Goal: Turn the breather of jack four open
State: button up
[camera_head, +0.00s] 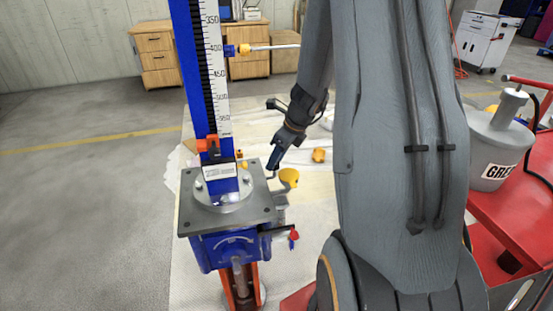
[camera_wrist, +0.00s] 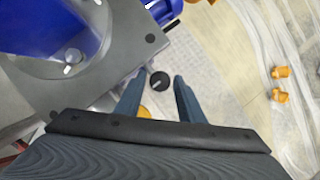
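A blue screw jack (camera_head: 187,60) with a white scale stands left of centre in the head view, on a grey square plate (camera_head: 190,217) with a blue gear housing (camera_head: 214,254) below. I cannot read a jack number. My gripper (camera_head: 273,168) points down beside the plate's right edge. In the wrist view my gripper (camera_wrist: 156,78) is open, its two fingers apart. A small black round cap with a pale mark (camera_wrist: 159,81), possibly the breather, shows between the fingertips; I cannot tell whether they touch it. The plate (camera_wrist: 120,62) is left of the fingers.
A yellow cup-like part (camera_head: 289,177) sits close to my gripper, and a red knob (camera_head: 293,235) is below it. Orange pieces (camera_wrist: 280,84) lie on the pale floor sheet. A grease bucket (camera_head: 497,150) stands on a red cart (camera_head: 510,205) at right.

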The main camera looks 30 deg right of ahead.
jog(key=c, duration=0.7)
